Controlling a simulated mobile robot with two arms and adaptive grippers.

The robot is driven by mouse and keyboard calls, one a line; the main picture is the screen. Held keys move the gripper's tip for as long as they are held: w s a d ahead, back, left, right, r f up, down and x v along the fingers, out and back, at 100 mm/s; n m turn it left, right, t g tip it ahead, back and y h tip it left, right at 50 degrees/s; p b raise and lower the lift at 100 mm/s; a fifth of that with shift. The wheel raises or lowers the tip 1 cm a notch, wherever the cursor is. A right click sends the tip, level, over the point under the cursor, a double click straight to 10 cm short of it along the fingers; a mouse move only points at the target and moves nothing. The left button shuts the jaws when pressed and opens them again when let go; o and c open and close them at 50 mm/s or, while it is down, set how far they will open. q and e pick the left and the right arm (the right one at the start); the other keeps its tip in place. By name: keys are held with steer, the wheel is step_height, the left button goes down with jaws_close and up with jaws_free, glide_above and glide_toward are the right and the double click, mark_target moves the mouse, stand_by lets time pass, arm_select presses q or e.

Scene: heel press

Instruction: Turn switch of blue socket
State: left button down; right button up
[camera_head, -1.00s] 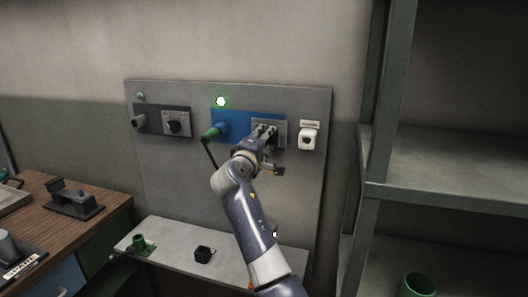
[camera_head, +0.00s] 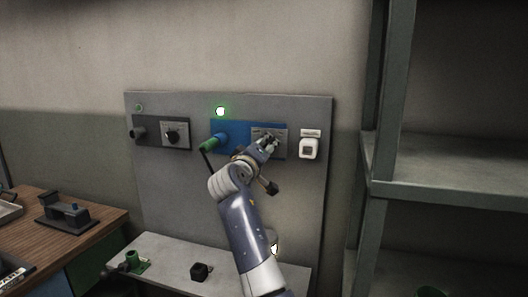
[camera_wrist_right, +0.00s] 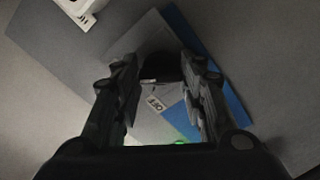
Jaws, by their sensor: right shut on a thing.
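The blue socket (camera_head: 232,128) is on the grey wall panel, with a green plug (camera_head: 213,143) and a dark cable at its left. Its switch plate (camera_head: 280,133) is at its right. My right gripper (camera_head: 270,143) is at this plate and hides the switch in the head view. In the right wrist view, the dark switch knob (camera_wrist_right: 161,68) sits between the fingers of my right gripper (camera_wrist_right: 163,75), which is shut on it. A small white label (camera_wrist_right: 155,103) shows on the plate beside the knob. My left gripper is not in view.
A white switch (camera_head: 309,147) is at the right. A shelf (camera_head: 450,175) stands further right.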

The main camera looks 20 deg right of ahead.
steer(key=shift+d+r, duration=0.1)
steer(key=shift+r, duration=0.3)
steer(key=o, duration=1.1)
steer(key=shift+f, duration=0.1)
steer(key=shift+c, duration=0.2)
steer(key=shift+d+f, duration=0.15)
steer(key=shift+f, duration=0.05)
